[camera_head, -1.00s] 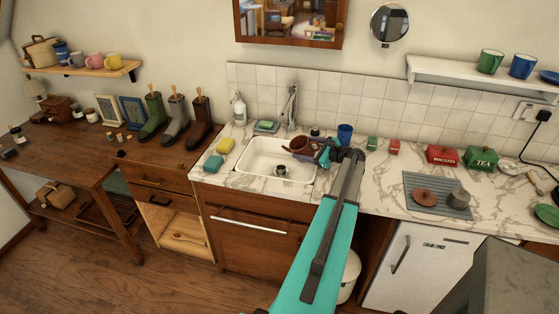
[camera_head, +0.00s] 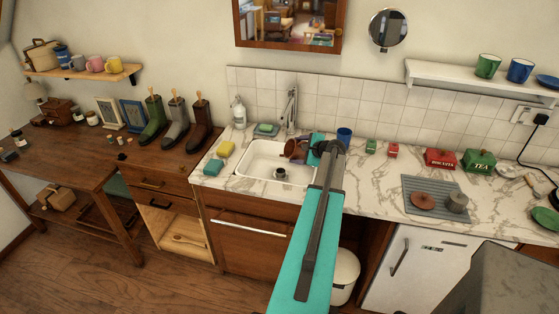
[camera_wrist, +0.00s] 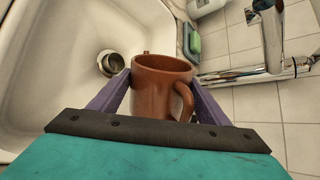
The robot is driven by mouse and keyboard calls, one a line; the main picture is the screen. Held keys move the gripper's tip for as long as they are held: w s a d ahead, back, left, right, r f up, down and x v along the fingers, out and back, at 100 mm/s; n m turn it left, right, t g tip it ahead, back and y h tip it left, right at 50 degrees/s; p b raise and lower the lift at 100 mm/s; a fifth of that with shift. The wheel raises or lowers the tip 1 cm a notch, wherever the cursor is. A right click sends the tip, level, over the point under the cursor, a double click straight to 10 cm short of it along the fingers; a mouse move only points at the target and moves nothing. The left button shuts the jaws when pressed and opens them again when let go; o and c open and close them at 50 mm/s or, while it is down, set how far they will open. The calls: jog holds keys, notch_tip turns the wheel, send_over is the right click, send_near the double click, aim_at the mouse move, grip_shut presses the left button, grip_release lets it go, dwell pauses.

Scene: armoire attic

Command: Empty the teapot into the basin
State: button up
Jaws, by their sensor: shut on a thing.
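The brown teapot (camera_head: 292,148) is held above the right back part of the white basin (camera_head: 250,162). It looks tilted in the head view. In the wrist view the teapot (camera_wrist: 158,85) sits between the purple fingers of my gripper (camera_wrist: 155,95), with its handle toward the right and a small spout tip at its far side. My gripper (camera_head: 310,152) is shut on the teapot's body. The drain piece (camera_head: 280,172) stands in the basin and also shows in the wrist view (camera_wrist: 110,63). I see no liquid stream, and the teapot's inside is mostly hidden.
The tap (camera_head: 290,107) rises behind the basin, close to the teapot. A blue cup (camera_head: 344,136) stands right of it. Sponges (camera_head: 225,149) lie left of the basin.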

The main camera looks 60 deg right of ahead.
aim_at(290, 147)
jog(key=shift+w+a+r+n+g+h+p, duration=0.3)
jog(key=shift+r+n+g+h+p, duration=0.2)
jog(key=shift+r+g+p, duration=0.15)
jog(key=shift+w+a+r+n+g+p, duration=0.1)
jog(key=shift+w+a+n+g+p, duration=0.2)
jog(key=shift+p, duration=0.1)
jog(key=shift+w+a+r+h+p, duration=0.15)
jog(key=shift+w+a+h+p, duration=0.15)
jog(key=shift+h, duration=0.2)
dwell(0.5)
jog(key=shift+w+a+r+n+g+h+p, duration=0.3)
jog(key=shift+a+n+g+h+p, duration=0.15)
jog(key=shift+n+g, duration=0.25)
dwell(0.9)
jog(key=shift+w+a+r+h, duration=0.1)
jog(key=shift+w+h, duration=0.05)
jog(key=shift+h, duration=0.1)
